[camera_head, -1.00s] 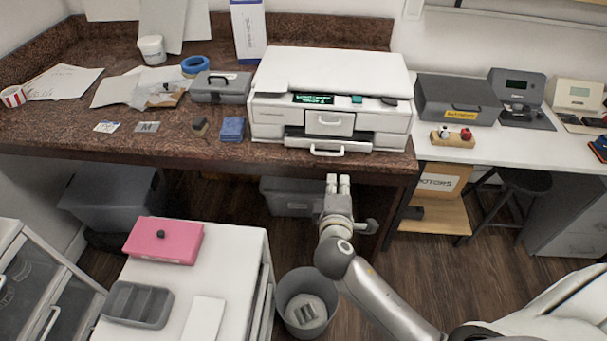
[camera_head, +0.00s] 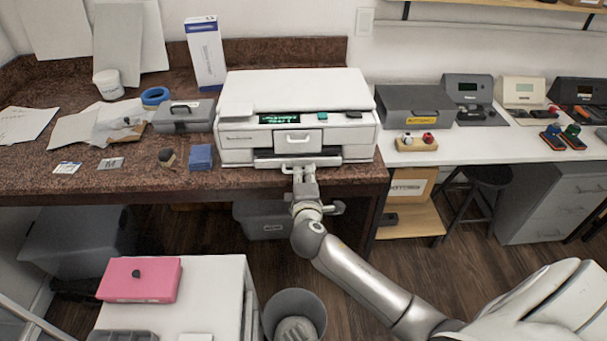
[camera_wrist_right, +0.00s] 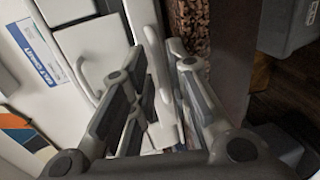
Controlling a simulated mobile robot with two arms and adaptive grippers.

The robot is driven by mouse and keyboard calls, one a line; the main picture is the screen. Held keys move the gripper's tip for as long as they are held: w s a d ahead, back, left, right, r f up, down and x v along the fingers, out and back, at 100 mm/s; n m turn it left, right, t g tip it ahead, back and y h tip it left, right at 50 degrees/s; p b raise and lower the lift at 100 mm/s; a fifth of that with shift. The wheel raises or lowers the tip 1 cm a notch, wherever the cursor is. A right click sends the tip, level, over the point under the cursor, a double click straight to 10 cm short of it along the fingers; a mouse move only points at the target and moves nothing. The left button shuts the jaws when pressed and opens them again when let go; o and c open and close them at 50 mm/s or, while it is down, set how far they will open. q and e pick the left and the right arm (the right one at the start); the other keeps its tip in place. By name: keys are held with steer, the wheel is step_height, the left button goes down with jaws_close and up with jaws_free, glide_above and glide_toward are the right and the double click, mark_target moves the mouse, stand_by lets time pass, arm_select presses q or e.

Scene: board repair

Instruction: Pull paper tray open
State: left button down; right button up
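The white printer (camera_head: 235,140) stands on the brown speckled counter with a lit green display. Its paper tray (camera_head: 265,163) is a low drawer at the bottom front. My right gripper (camera_head: 299,168) is right in front of the tray's handle. In the right wrist view the right gripper (camera_wrist_right: 160,95) has its fingers spread apart, with the white tray front (camera_wrist_right: 155,75) and a handle bar between or just beyond them. I cannot tell whether the fingers touch the handle. My left gripper is in neither view.
A blue box (camera_head: 201,157) and a grey cash box (camera_head: 183,116) stand left of the printer. The counter's front edge (camera_head: 150,190) runs below my right gripper. A white cabinet with a pink box (camera_head: 140,280) and a bin (camera_head: 293,305) stand in front.

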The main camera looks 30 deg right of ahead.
steer(key=shift+w+d+f, duration=0.1)
steer(key=shift+w+d, duration=0.15)
steer(key=shift+w, duration=0.25)
jaws_close()
steer(key=shift+s, duration=0.1)
